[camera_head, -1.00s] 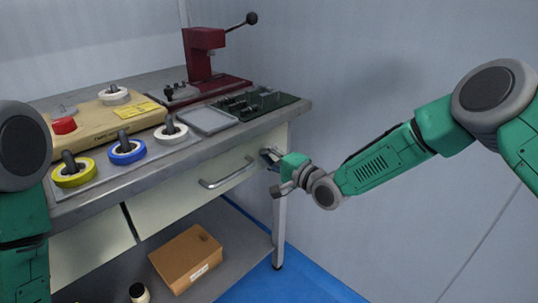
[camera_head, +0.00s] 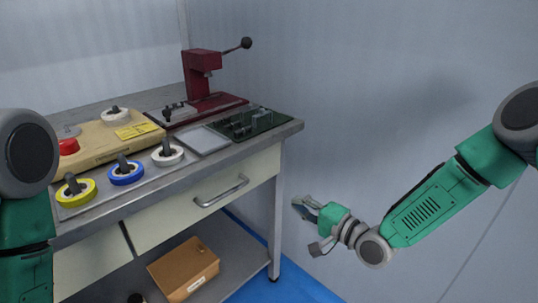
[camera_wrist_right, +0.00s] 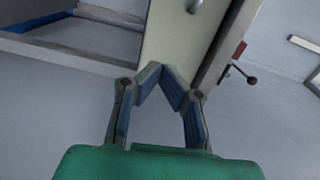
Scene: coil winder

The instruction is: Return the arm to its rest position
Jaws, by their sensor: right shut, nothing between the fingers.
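My right arm, green and grey, comes in from the right in the head view. Its gripper (camera_head: 304,206) is in free air to the right of the workbench (camera_head: 150,190), apart from the bench and the drawer handle (camera_head: 222,191). In the right wrist view the gripper (camera_wrist_right: 162,72) shows its two blue-padded fingers with the tips together and nothing between them. The bench's drawer front fills the area beyond the tips. Part of my left arm shows at the left edge of the head view; its gripper is out of the picture.
The bench top holds a red press (camera_head: 203,80), a green board (camera_head: 240,122), a grey tray (camera_head: 205,139), yellow (camera_head: 76,191), blue (camera_head: 126,172) and white (camera_head: 168,155) rolls. A cardboard box (camera_head: 184,268) sits on the lower shelf. The space between bench and right wall is clear.

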